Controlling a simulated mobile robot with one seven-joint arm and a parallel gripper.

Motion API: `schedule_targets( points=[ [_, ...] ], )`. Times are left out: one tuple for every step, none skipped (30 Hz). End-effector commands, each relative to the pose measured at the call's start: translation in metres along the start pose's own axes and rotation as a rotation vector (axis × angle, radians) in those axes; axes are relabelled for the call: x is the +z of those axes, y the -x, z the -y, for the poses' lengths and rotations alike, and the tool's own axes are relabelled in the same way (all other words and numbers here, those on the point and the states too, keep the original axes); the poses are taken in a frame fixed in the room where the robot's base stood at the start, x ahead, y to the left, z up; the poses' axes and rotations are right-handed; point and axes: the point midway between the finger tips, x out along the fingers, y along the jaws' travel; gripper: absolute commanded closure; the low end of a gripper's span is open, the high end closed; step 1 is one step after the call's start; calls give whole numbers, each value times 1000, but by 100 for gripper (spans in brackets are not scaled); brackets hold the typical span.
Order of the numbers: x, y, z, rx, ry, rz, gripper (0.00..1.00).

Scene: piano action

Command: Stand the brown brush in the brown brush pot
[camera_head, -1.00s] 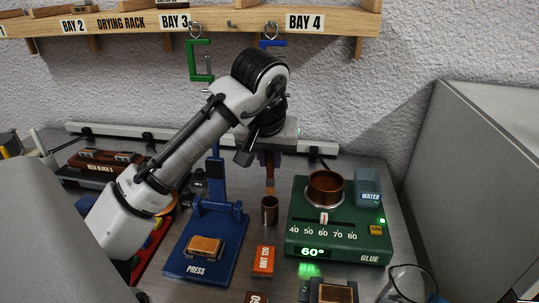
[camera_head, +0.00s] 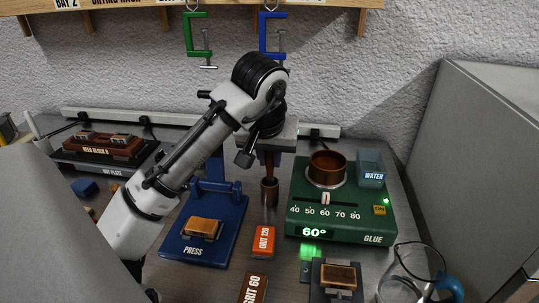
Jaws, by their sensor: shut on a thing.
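The brown brush (camera_head: 269,168) hangs upright below my gripper (camera_head: 270,147). My gripper is shut on its upper part, and the fingers are partly hidden by the wrist. The brown brush pot (camera_head: 269,193) is a small dark brown cylinder standing on the bench, right below the brush. The brush's lower end meets the pot's mouth in this view and its tip is hidden. I cannot tell how deep it is in the pot, or whether it touches the rim.
The blue press (camera_head: 216,235) stands left of the pot, and the green glue heater (camera_head: 340,212) with its copper bowl (camera_head: 327,168) stands right. The orange grit block (camera_head: 263,241) lies in front. A glass jug (camera_head: 410,270) is at front right. Clamps (camera_head: 272,38) hang behind.

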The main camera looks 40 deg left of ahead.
Motion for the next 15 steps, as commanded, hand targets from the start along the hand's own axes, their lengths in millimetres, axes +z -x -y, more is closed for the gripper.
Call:
schedule_targets(
  points=[
    [0,0,0,0,0,0,100],
    [0,0,0,0,0,0,80],
    [0,0,0,0,0,0,74],
    [0,0,0,0,0,0,70],
    [0,0,0,0,0,0,67],
    [0,0,0,0,0,0,61],
    [0,0,0,0,0,0,57],
    [0,0,0,0,0,0,57],
    [0,0,0,0,0,0,57],
    [0,0,0,0,1,0,57],
    [0,0,0,0,1,0,57],
    [0,0,0,0,1,0,57],
    [0,0,0,0,1,0,57],
    [0,0,0,0,1,0,57],
    [0,0,0,0,1,0,57]
  ],
)
